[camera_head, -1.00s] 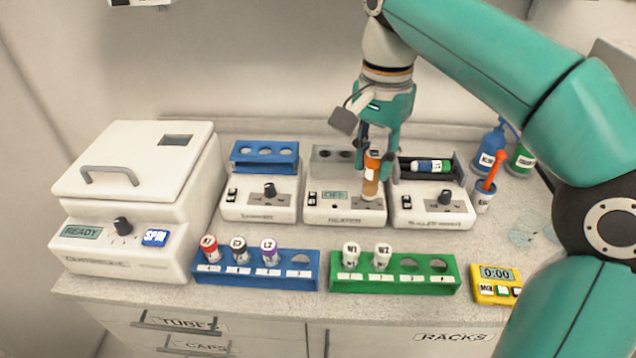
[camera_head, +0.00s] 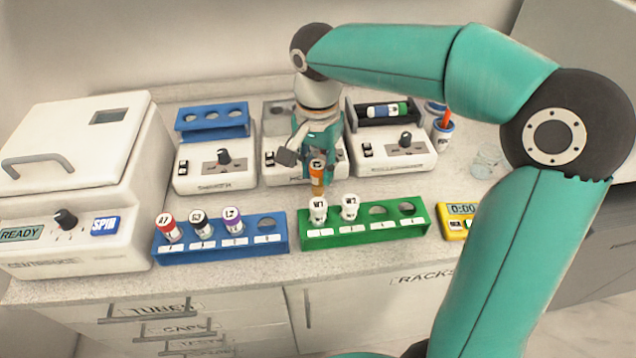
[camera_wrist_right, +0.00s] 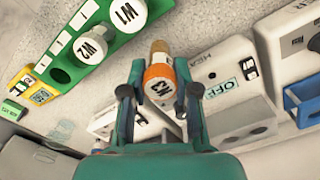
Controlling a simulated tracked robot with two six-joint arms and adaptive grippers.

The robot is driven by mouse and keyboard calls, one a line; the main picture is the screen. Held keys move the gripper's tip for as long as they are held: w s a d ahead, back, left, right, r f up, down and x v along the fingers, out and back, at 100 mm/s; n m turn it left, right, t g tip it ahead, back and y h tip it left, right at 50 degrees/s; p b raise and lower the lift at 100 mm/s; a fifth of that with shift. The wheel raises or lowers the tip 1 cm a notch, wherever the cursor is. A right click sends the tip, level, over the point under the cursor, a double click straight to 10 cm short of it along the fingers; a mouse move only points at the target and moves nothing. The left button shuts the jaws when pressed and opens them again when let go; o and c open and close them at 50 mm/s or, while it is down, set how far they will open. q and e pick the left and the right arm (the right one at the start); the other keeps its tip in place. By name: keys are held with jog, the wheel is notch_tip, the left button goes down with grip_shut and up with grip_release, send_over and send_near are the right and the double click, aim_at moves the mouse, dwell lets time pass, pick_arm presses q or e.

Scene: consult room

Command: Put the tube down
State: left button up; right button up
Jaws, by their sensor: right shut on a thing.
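My right gripper (camera_head: 318,166) is shut on a tube with an orange cap and amber body (camera_head: 317,180). It holds the tube upright between the heater and the green rack. In the right wrist view the tube's orange-rimmed cap (camera_wrist_right: 158,84) reads like "M3" or "K3", between the fingers (camera_wrist_right: 158,92). The green rack (camera_head: 367,232) holds white-capped W1 (camera_head: 318,210) and W2 (camera_head: 349,207), with two empty holes at its right. The blue rack (camera_head: 218,242) holds a red-capped, a dark-capped and a purple-capped tube, with its rightmost hole empty. My left gripper is not in view.
The centrifuge (camera_head: 80,180) stands at the left. The blue-topped shaker (camera_head: 214,165), heater (camera_head: 272,168) and roller mixer (camera_head: 398,155), bearing a tube, line the back. A yellow timer (camera_head: 459,211) sits right of the green rack, partly behind my arm.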

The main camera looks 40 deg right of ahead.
aim_at(318, 184)
jog(key=shift+f, duration=2.25)
jog(key=shift+f, duration=0.15)
jog(key=o, duration=0.9)
jog(key=shift+o, duration=0.2)
